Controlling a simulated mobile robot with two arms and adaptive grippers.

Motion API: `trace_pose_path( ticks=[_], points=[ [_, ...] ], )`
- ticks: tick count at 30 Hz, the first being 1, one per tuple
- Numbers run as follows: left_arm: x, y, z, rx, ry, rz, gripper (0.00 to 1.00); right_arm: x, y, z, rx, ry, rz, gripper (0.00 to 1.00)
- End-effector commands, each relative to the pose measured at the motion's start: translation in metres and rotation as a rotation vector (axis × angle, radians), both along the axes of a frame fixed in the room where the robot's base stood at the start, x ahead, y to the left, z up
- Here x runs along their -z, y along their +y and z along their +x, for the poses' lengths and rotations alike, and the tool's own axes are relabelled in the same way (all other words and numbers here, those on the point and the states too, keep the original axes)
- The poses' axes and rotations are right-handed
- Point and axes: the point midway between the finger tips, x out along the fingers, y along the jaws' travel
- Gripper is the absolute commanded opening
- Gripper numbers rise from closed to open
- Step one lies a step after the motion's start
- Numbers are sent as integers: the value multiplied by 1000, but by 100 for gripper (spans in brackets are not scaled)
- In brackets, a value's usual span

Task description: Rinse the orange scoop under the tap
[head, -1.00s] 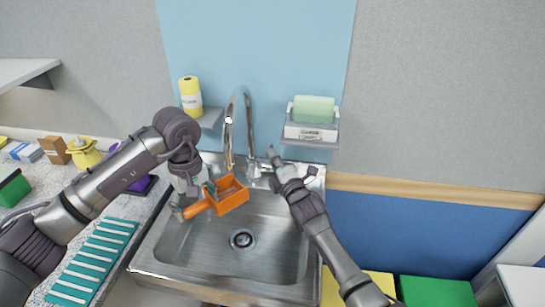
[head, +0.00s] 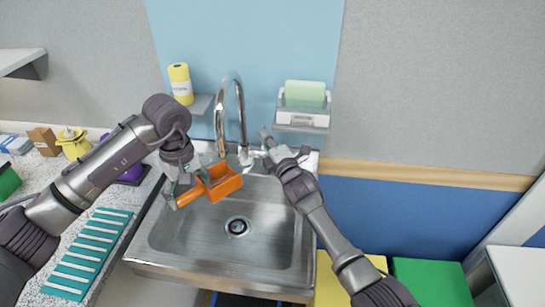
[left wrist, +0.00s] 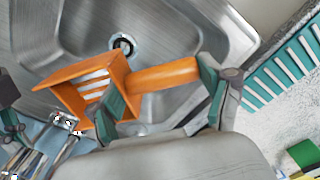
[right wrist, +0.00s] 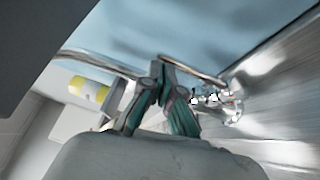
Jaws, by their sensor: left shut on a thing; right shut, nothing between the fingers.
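The orange scoop (head: 225,183) is held over the back left part of the sink (head: 190,240), just below and beside the tap (head: 230,110). My left gripper (head: 186,190) is shut on its handle, which also shows between the fingers in the left wrist view (left wrist: 160,76). Pale stripes show inside the scoop (left wrist: 70,93); I cannot tell whether they are water. No clear stream shows from the spout. My right gripper (head: 267,139) is shut and empty beside the tap's right side, fingertips together in the right wrist view (right wrist: 160,68). I cannot tell whether it touches the lever.
A yellow bottle (head: 180,84) stands on a small shelf left of the tap; a green sponge-like block (head: 305,94) sits in a wall holder to the right. A teal ribbed mat (head: 88,255) lies on the left counter. The sink's middle around the drain (head: 238,227) is clear.

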Motion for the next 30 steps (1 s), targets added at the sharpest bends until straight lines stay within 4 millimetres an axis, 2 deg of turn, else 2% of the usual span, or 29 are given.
trace_pose_path(
  ticks=[5, 12, 18, 24, 30],
  points=[
    [0, 0, 0, 0, 0, 0, 44, 6, 12, -35, -1, 10, 1, 0],
    [0, 0, 0, 0, 0, 0, 44, 6, -10, -80, 0, 10, -5, 0],
    [0, 0, 0, 0, 0, 0, 44, 5, -23, -110, 1, 11, -4, 0],
    [0, 0, 0, 0, 0, 0, 44, 5, -28, -123, 0, 11, -4, 0],
    [0, 0, 0, 0, 0, 0, 44, 5, -28, -124, 0, 11, -4, 0]
  ],
)
